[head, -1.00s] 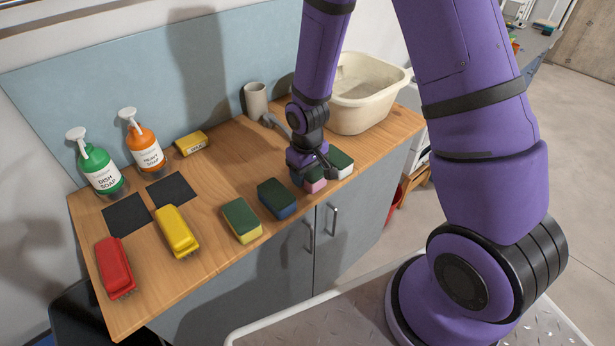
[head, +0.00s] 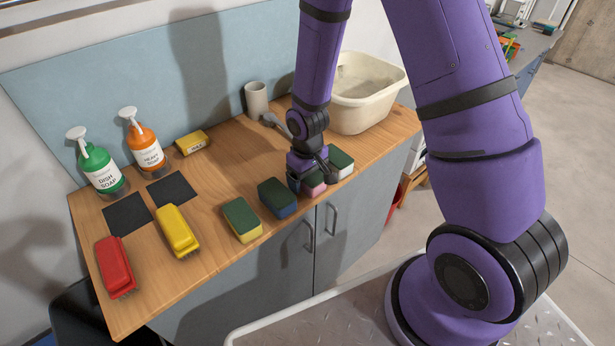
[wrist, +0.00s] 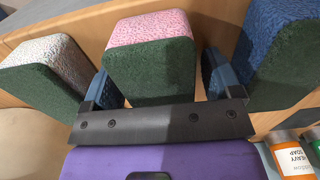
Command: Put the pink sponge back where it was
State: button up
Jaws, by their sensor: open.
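The pink sponge (head: 314,186), pink on one side and dark green on the other, rests at the counter's front edge, in line with the other sponges. In the wrist view the pink sponge (wrist: 150,60) lies between the two fingers of my gripper (wrist: 165,85). The fingers stand apart, one on each side of it. Small gaps seem to show beside it, and contact is hard to judge. In the head view my gripper (head: 310,172) is low over the sponge and hides much of it.
A white-and-green sponge (head: 340,163) is close on the right; a blue-and-green sponge (head: 277,198) is close on the left. A yellow-and-green sponge (head: 242,220), yellow brush (head: 177,232) and red brush (head: 115,267) lie further left. A cream basin (head: 365,95) stands behind.

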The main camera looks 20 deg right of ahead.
jog(key=s+d+r+m+t, duration=0.15)
jog(key=s+r, duration=0.25)
jog(key=r, duration=1.1)
jog(key=s+d+r+t, duration=0.1)
jog(key=s+d+r, duration=0.2)
jog(key=r, duration=1.1)
jog(key=s+d+r+m+t, duration=0.2)
jog(key=s+r+t, duration=0.1)
jog(key=s+r, duration=0.7)
jog(key=s, duration=0.4)
jog(key=shift+d, duration=0.2)
